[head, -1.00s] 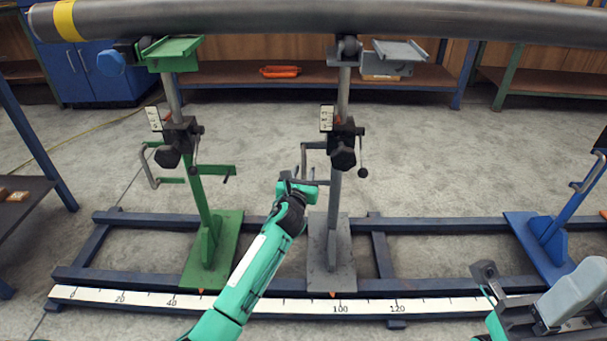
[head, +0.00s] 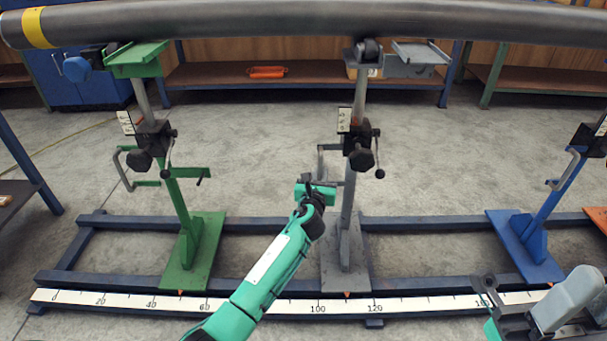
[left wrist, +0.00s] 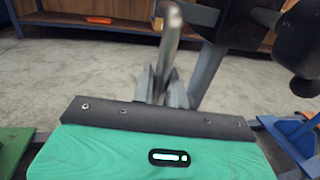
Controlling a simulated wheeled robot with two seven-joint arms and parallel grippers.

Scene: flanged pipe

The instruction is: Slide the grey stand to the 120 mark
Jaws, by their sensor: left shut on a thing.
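The grey stand (head: 345,255) stands on the blue rail frame under the pipe. Its orange pointer (head: 347,294) is about midway between the 100 and 120 marks on the white scale (head: 420,305). My left gripper (head: 316,190) is shut on the stand's grey handle (head: 321,160), left of its post. In the left wrist view, the fingers (left wrist: 165,88) close around the upright handle bar (left wrist: 171,35). My right gripper (head: 490,288) is low at the right, apart from the stand; its jaws are unclear.
The green stand (head: 190,250) is left, near 50. The blue stand (head: 525,245) is right, leaving clear rail between it and the grey stand. The grey pipe (head: 300,22) runs above, over the grey stand's roller (head: 368,50).

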